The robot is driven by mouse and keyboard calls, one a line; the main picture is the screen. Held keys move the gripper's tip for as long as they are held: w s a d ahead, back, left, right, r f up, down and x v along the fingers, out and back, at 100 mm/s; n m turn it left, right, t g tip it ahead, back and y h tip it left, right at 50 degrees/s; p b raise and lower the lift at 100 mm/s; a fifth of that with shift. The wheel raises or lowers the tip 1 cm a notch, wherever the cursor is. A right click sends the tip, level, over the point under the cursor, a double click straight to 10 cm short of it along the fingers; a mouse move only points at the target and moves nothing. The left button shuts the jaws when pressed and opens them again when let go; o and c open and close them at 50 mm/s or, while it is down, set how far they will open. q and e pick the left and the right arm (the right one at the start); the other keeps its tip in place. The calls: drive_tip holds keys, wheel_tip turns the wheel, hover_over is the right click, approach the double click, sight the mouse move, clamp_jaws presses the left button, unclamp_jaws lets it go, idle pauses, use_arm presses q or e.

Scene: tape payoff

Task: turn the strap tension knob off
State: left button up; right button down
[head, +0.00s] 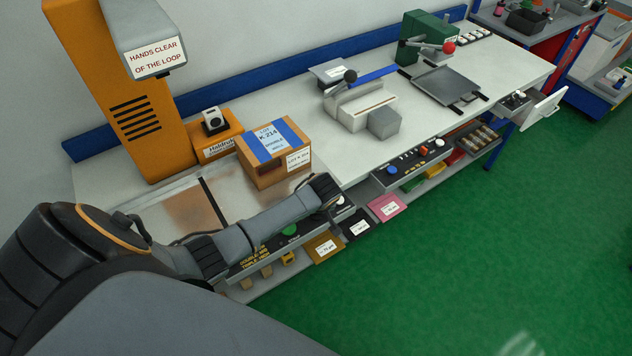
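My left arm reaches in from the left over the strapping bench. Its dark end, with the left gripper (328,190), is above the right end of the front control panel (245,264). The fingers are too hidden and small to read, and I cannot tell whether they touch anything. A pale round control (340,203) shows just beside the gripper, partly covered by it; I cannot read its label or setting. A black-and-white dial (213,121) sits on an orange box (218,145) marked Holdruk. I cannot tell which one is the strap tension knob. My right gripper is out of view.
A taped carton (272,152) stands on the bench behind my arm. A green button (289,230) is on the front panel. An orange column (125,105) carries a hands-clear sign (157,58). Another control panel (412,164) lies right. The green floor (470,260) is clear.

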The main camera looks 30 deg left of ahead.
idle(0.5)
use_arm(q)
drive_tip(key=o, duration=1.2)
drive_tip(key=shift+c, duration=0.2)
drive_tip(key=v, duration=1.2)
drive_tip(key=shift+w, duration=0.1)
